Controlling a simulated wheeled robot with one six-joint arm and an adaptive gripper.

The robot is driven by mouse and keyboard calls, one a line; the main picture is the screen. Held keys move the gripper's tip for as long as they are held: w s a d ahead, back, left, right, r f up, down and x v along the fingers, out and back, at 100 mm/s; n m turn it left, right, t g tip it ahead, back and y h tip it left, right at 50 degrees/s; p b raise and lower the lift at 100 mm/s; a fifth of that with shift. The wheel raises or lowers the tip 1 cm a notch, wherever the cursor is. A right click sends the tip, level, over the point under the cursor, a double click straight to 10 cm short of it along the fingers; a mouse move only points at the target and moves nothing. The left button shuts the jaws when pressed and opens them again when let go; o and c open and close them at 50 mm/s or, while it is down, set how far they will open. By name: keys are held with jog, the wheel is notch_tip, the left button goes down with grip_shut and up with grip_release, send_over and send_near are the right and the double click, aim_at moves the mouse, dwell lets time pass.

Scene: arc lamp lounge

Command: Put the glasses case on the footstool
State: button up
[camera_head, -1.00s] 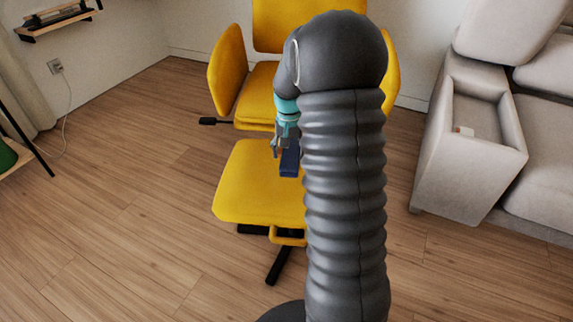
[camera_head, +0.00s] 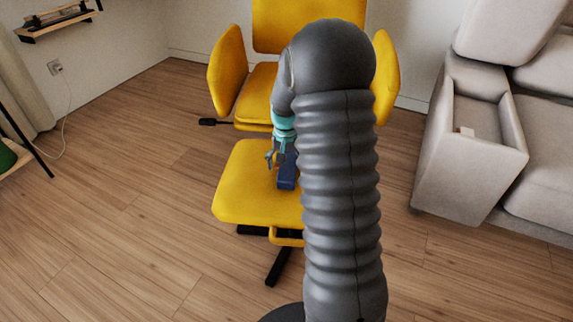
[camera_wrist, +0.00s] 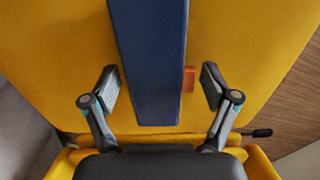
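The dark blue glasses case (camera_head: 287,180) lies on the yellow seat of the footstool (camera_head: 245,195), towards its right side, partly hidden by my arm. In the wrist view the case (camera_wrist: 152,60) is a long blue block over the yellow cushion (camera_wrist: 60,40), with a small orange piece showing at its right side. My gripper (camera_wrist: 160,85) is open, with one finger on each side of the case. A clear gap shows between the right finger and the case; the left finger is close to it. In the head view my gripper (camera_head: 275,158) is just above the footstool.
A yellow armchair (camera_head: 262,95) stands right behind the footstool. A pale grey sofa (camera_head: 465,150) is on the right, with a small whitish item in its armrest recess. A wall shelf (camera_head: 55,20) hangs at the back left.

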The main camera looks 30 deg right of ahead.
jog(key=shift+r, duration=0.1)
notch_tip(320, 180, up, 11)
jog(key=p, duration=0.1)
jog(key=s+a+r+n+t, duration=0.1)
jog(key=s+a+r+n, duration=0.1)
jog(key=s+a+r, duration=0.5)
jog(key=s+a+r+n+t, duration=0.2)
jog(key=s+a, duration=0.2)
jog(key=s, duration=0.6)
jog(key=s+a+r+n+t, duration=0.1)
jog(key=s+a, duration=0.3)
jog(key=s, duration=0.6)
jog(key=shift+s+a+r+n+t, duration=0.2)
jog(key=shift+s+r+n+t, duration=0.15)
jog(key=shift+n+t, duration=0.4)
jog(key=shift+r, duration=0.1)
